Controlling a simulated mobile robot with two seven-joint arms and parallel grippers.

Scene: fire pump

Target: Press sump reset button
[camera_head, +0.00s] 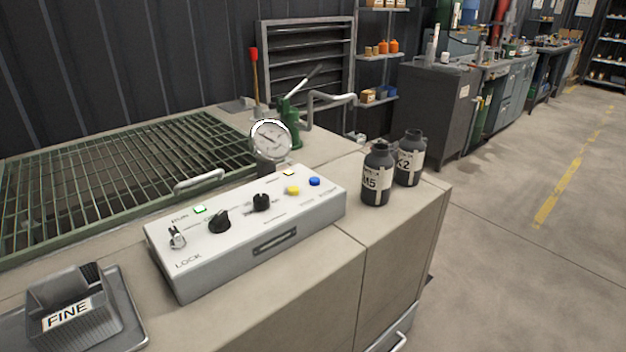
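A white control box (250,227) sits on the beige bench top, near the middle of the view. On its top face, toward the right end, are a yellow button (293,190) and a blue button (314,181). The small labels beside them are too small to read, so I cannot tell which one is the sump reset. A green indicator (200,209) and a pale yellow indicator (289,173) are on the same face. Two black knobs and a metal key switch (177,237) near the word LOCK are farther left. Neither of my grippers is in view.
A round gauge (271,138) stands behind the box. Two dark bottles (377,176) (410,158) stand to its right. A tray marked FINE (72,310) is at front left. A green grating (110,170) lies behind left. Open floor extends right.

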